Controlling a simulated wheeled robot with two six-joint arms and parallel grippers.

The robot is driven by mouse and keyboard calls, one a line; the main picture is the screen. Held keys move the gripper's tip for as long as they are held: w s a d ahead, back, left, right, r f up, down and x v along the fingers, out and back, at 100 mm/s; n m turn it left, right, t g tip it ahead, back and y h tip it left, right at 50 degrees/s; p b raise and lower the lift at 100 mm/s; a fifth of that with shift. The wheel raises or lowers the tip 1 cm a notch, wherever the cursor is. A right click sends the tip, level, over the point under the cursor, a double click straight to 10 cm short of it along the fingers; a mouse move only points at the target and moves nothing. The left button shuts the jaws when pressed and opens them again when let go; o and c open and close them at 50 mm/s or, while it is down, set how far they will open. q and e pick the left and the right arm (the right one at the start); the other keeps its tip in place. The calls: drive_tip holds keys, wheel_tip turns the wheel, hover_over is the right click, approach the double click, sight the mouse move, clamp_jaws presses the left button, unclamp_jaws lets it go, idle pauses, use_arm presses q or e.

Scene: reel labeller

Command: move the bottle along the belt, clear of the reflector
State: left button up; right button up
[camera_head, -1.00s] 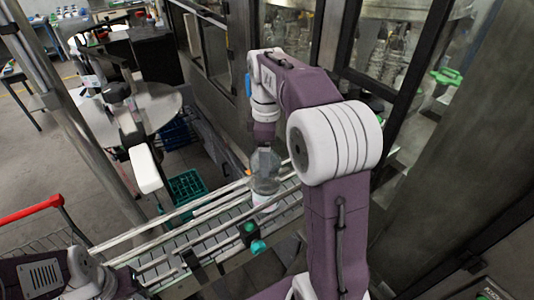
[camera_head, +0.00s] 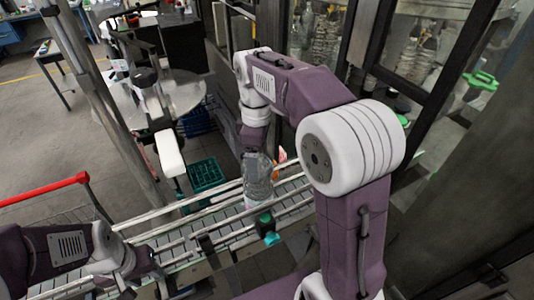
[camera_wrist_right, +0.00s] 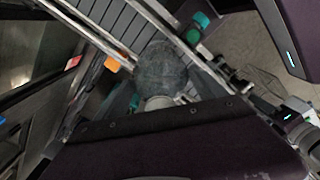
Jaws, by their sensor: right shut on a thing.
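The clear bottle (camera_head: 258,182) stands upright on the grey slatted belt (camera_head: 232,226), between its rails. My right gripper (camera_head: 256,152) reaches down from above and is shut on the bottle's top. In the right wrist view the bottle (camera_wrist_right: 160,68) is seen from above, its neck partly hidden by my gripper's dark body. A small orange piece (camera_wrist_right: 113,65) sits beside the far rail and may be the reflector; in the head view it lies just right of the bottle. My left gripper (camera_head: 150,274) is low at the left, near the belt's near end; its fingers are unclear.
A teal crate (camera_head: 205,175) stands beyond the belt. The glazed machine frame (camera_head: 356,40) rises behind. A red-handled cart (camera_head: 48,190) is at left.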

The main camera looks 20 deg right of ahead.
drive_tip(key=a+p, duration=0.1)
drive_tip(key=a, duration=0.7)
drive_tip(key=shift+s+a, duration=0.15)
drive_tip(key=shift+s, duration=0.15)
idle(0.3)
drive_tip(key=shift+f, duration=0.35)
drive_tip(key=shift+s, duration=0.1)
drive_tip(key=o, duration=2)
drive_tip(key=shift+o, duration=0.2)
wheel_tip(320, 180, up, 9)
